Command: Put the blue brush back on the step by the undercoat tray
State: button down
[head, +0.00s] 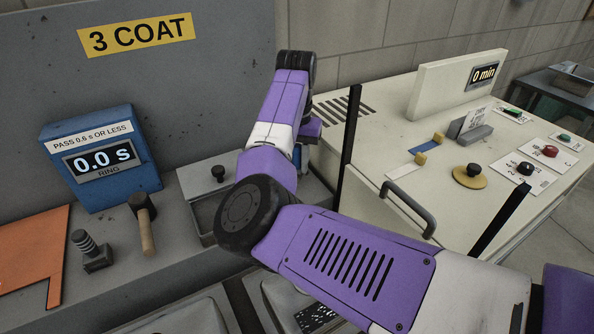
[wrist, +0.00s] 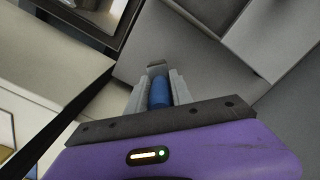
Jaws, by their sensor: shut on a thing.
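In the wrist view my gripper (wrist: 157,78) is shut on the blue brush (wrist: 160,92). Only a short round blue length of it shows between the two grey fingers. Grey flat surfaces lie beyond the fingertips, and I cannot tell whether the brush touches them. In the head view my arm hides the gripper and most of what is under it. A grey tray (head: 207,239) with a black-knobbed lid (head: 205,184) behind it shows partly left of my elbow. I cannot tell whether it is the undercoat tray, and no step is clearly visible.
A blue timer box (head: 132,185) reading 0.0 s, a wooden-handled mallet (head: 147,232) and an orange sheet (head: 32,250) are at the left. A cream cabinet (head: 375,130) with a handle (head: 412,207), knobs and a 0 min display stands right. Dark posts (head: 349,130) rise beside it.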

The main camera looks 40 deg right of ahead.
aim_at(297, 172)
jog(key=shift+f, duration=1.7)
jog(key=shift+f, duration=0.1)
jog(key=c, duration=1.1)
grip_release()
jog(key=shift+c, duration=0.2)
notch_tip(297, 172, up, 12)
jog(key=shift+r+b, duration=0.15)
jog(key=shift+b, duration=0.55)
